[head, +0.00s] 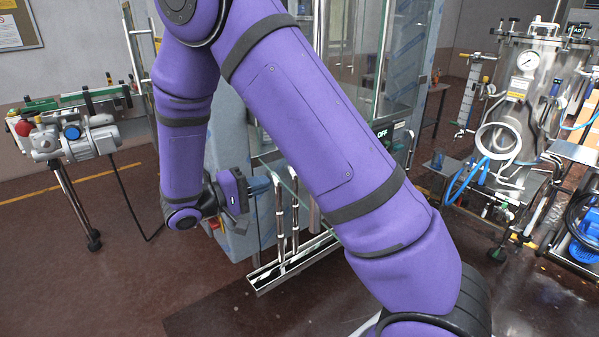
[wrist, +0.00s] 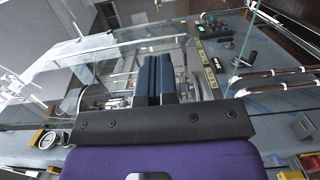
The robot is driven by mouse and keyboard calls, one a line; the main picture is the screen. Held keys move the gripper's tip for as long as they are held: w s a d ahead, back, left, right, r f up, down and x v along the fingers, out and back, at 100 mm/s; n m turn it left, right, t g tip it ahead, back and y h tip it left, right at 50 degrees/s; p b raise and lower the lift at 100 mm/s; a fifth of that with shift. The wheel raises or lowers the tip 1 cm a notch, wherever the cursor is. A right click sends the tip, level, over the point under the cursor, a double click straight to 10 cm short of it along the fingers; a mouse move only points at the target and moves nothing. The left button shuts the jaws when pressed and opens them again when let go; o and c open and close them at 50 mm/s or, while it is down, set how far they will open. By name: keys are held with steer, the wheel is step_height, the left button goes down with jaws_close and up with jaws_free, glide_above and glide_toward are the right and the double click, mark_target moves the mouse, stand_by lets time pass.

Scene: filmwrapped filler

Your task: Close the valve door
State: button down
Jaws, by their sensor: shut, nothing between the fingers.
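The filler cabinet with clear glass panels (head: 350,60) stands behind my arm in the head view. A clear door-like pane with bright edges (wrist: 120,48) shows around and beyond my fingers in the wrist view; I cannot tell for sure that it is the valve door, nor how far it stands open. My gripper (head: 262,186) is at the cabinet's lower front, by upright chrome bars (head: 281,215). In the wrist view its dark blue fingers (wrist: 155,62) are together and empty. Whether they touch the pane is unclear. My arm hides much of the cabinet front.
A chrome rail or tray (head: 290,262) lies low in front of the cabinet. A grey motor on a stand (head: 75,137) is at left. A steel tank (head: 530,85) with hoses and a blue pump (head: 588,235) stand at right. Floor at lower left is clear.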

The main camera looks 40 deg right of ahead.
steer(key=s+d, duration=0.1)
steer(key=d, duration=1.2)
steer(key=shift+s+d, duration=0.15)
steer(key=shift+d, duration=0.1)
steer(key=shift+d, duration=0.15)
